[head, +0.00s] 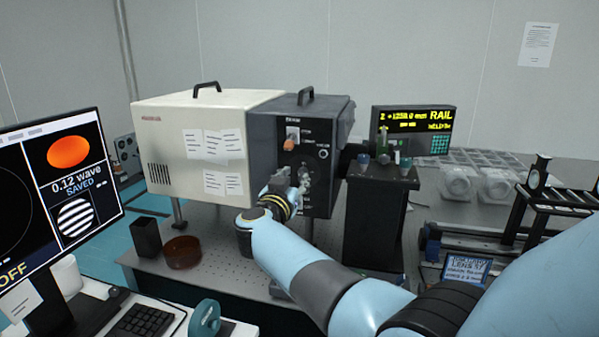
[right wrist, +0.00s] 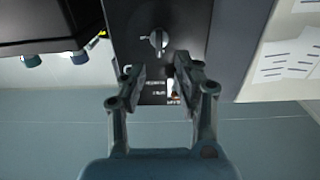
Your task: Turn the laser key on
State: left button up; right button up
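The laser box (head: 330,130) is dark grey with a black control panel on its front. High on the panel an orange piece (head: 289,145) sits by a pale plate; I cannot tell if this is the key. My right gripper (head: 291,183) is in front of the panel, below the orange piece. In the right wrist view the box is upside down, and my right gripper (right wrist: 160,76) is open with nothing held. A silver knob with a lever (right wrist: 158,40) is beyond the fingertips. My left gripper is out of view.
A cream box (head: 185,150) with papers stands left of the dark one. A black stand (head: 375,225) with small bottles is close on the right, below a rail display (head: 412,118). A brown dish (head: 183,252) and a black cup (head: 146,237) are on the table in front.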

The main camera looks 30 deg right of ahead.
aim_at(299, 172)
jog(key=x, duration=0.5)
jog(key=shift+b, duration=0.35)
grip_shut()
